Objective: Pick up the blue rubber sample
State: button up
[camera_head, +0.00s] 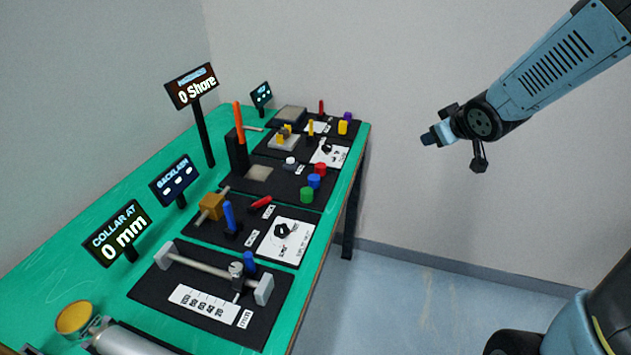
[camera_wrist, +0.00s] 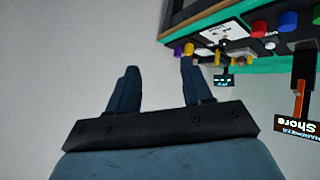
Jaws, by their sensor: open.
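The blue rubber sample (camera_head: 314,181) is a short cylinder standing on a black board on the green table. It stands between a red sample (camera_head: 320,169) and a green sample (camera_head: 306,195) near the table's right edge. In the wrist view the blue sample (camera_wrist: 288,20) shows at the upper right, beside the red one (camera_wrist: 258,28). My gripper (camera_head: 432,138) is in the air to the right of the table, apart from the samples. In the wrist view my gripper (camera_wrist: 159,68) has its two fingers spread with nothing between them.
The green table (camera_head: 70,235) carries several black boards with levers and knobs. A tall sign reading "0 Shore" (camera_head: 192,86) and an upright orange lever (camera_head: 239,118) stand left of the samples. The space between my gripper and the table's right edge looks clear.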

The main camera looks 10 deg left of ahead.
jog(key=a+f+n+g+y, duration=0.2)
jog(key=a+f+n+y, duration=0.25)
jog(key=a+f, duration=0.5)
jog(key=n+g+y, duration=0.1)
jog(key=g+y, duration=0.2)
jog(key=y, duration=0.2)
send_near(314, 177)
jog(key=x, duration=1)
jog(key=shift+f, duration=0.2)
jog(key=shift+c, duration=0.3)
jog(key=c, duration=0.7)
jog(key=shift+r, duration=0.15)
